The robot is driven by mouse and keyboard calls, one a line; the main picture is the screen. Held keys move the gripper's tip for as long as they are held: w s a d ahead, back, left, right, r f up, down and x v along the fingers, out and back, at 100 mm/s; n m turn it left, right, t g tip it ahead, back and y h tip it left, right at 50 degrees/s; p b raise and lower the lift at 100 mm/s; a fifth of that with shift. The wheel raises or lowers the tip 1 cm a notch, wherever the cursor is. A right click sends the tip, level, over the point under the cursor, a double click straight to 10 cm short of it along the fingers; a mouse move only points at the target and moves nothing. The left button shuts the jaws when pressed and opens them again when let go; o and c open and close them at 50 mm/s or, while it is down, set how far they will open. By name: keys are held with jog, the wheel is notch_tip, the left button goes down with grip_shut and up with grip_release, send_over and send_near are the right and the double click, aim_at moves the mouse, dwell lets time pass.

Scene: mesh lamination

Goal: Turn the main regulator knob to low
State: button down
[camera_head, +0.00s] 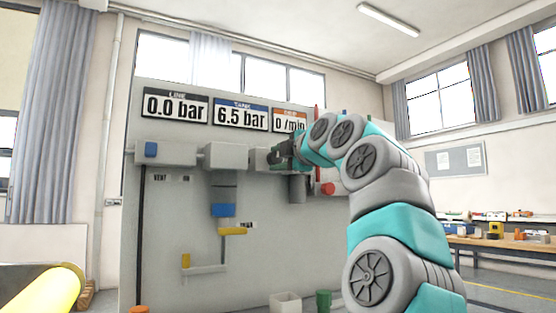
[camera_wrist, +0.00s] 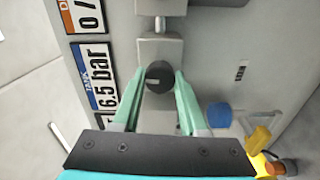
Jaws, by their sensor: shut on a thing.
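The regulator knob (camera_wrist: 158,77) is a dark round knob with a small light mark, seen face-on in the wrist view. My gripper (camera_wrist: 160,84) has its two green fingers on either side of the knob, shut on it. In the head view my gripper (camera_head: 284,153) is at the panel's grey fittings, below the displays, and largely hides the knob. Scale marks for low are not readable around it.
The grey panel (camera_head: 185,285) carries displays: line 0.0 bar (camera_head: 175,107), tank 6.5 bar (camera_head: 241,116), and a partly covered orange-topped one (camera_head: 290,122). A blue part (camera_head: 222,210), yellow lever (camera_head: 232,231) and red knob (camera_head: 327,188) are nearby. A workbench (camera_head: 500,242) stands right.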

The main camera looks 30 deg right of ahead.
jog(key=shift+n, duration=0.6)
jog(key=shift+c, duration=2.2)
grip_release()
jog(key=shift+s, duration=0.15)
jog(key=s+b, duration=0.1)
jog(key=s, duration=0.6)
jog(key=shift+s+b, duration=0.25)
jog(key=shift+b, duration=0.05)
jog(key=shift+d, duration=0.1)
